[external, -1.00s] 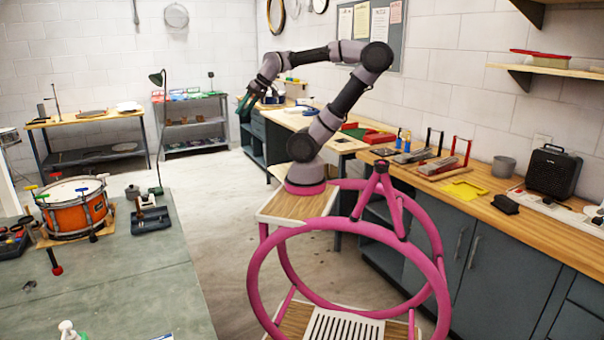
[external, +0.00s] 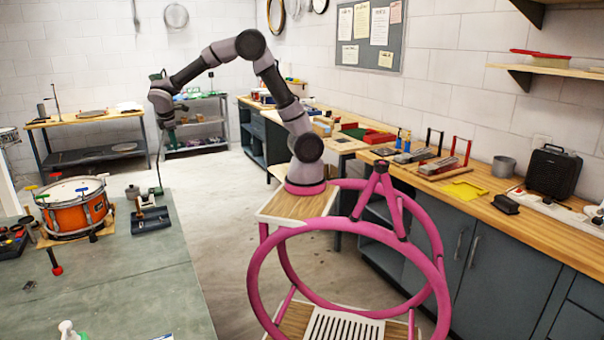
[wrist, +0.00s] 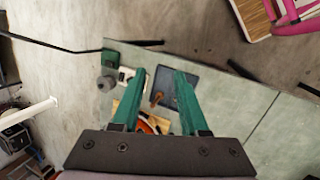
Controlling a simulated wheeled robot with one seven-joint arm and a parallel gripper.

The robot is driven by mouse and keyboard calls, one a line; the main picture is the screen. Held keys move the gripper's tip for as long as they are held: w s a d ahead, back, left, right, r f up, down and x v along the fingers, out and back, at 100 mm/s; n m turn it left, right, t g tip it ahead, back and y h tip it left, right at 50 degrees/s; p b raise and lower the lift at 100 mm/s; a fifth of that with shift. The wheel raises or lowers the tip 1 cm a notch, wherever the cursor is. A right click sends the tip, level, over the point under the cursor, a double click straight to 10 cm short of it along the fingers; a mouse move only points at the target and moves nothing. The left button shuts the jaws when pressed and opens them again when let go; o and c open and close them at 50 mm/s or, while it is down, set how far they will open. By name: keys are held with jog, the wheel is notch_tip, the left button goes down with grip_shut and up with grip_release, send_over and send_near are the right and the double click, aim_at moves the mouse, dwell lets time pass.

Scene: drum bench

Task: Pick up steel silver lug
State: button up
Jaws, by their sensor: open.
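I cannot make out a steel silver lug for certain in either view. My gripper (external: 166,122) hangs high above the far end of the grey-green bench. In the wrist view my gripper (wrist: 159,76) is open, its two green fingers apart with nothing between them. Below it, well apart, lies a dark blue tray (wrist: 172,82), with a brown handle-like piece at its left. The tray also shows in the external view (external: 152,222). An orange snare drum (external: 75,214) stands left of it; the wrist view shows only part of it, behind the fingers.
A grey round item (wrist: 105,83) sits left of the tray in the wrist view. A green desk lamp's thin stem stands near the bench's far edge. The bench (external: 150,280) is largely bare toward the front. A wooden counter (external: 480,208) with tools runs along the right wall.

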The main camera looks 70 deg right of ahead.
jog(key=w+a+f+n+h, duration=0.3)
jog(key=w+a+f+n, duration=0.2)
jog(key=a+f, duration=0.4)
jog(key=n+t+h, duration=0.4)
jog(key=n+t, duration=0.3)
jog(key=n, duration=0.3)
send_near(141, 224)
jog(key=shift+s+a+r, duration=0.2)
jog(key=shift+a+r, duration=0.3)
jog(key=shift+r, duration=0.1)
jog(key=shift+f, duration=0.15)
jog(key=x, duration=1)
jog(key=shift+d+f, duration=0.2)
jog(key=shift+f, duration=0.05)
grip_shut()
